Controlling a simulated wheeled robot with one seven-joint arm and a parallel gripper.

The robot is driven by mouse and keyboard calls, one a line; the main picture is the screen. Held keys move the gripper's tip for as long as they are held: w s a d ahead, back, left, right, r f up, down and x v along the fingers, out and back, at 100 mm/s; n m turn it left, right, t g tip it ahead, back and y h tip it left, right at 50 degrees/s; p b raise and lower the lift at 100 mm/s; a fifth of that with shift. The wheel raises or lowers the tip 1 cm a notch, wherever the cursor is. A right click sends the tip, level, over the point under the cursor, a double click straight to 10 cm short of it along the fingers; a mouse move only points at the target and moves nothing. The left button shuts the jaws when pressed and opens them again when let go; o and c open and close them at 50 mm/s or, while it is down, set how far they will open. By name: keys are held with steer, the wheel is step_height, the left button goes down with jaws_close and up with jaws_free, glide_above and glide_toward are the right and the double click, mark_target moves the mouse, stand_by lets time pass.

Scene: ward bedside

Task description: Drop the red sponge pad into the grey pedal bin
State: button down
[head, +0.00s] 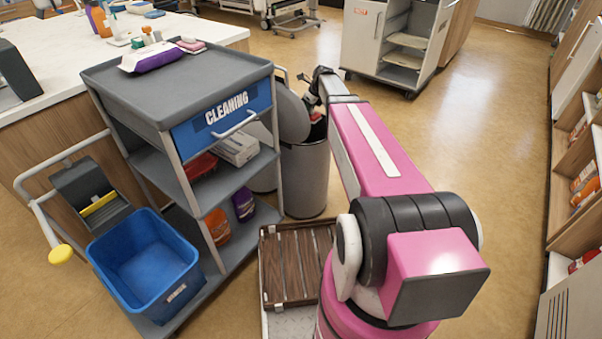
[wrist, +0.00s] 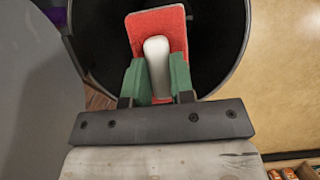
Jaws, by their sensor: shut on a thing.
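The red sponge pad (wrist: 173,22) has a pale handle along its middle and shows at the top centre of the wrist view. My gripper (wrist: 157,75), with green fingers, is shut on the pad's pale handle. The pad is held over the dark round mouth of the grey pedal bin (head: 305,180). In the head view the bin stands on the floor behind the cleaning cart, with its lid (head: 292,116) raised. In that view my arm hides part of the bin's right side, and the pad shows only as a small red patch (head: 316,116) at the mouth.
The grey cleaning cart (head: 165,90) stands left of the bin, with a blue bucket (head: 145,262) at its front. A slatted wooden crate (head: 297,265) is in front of the bin. A white cabinet (head: 385,45) stands behind. The floor to the right is clear.

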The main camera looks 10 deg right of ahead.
steer(key=c, duration=0.9)
jaws_free()
steer(key=shift+r, duration=0.1)
steer(key=v, duration=1)
steer(key=shift+r, duration=0.3)
steer(key=shift+s+d, duration=0.15)
steer(key=shift+s, duration=0.1)
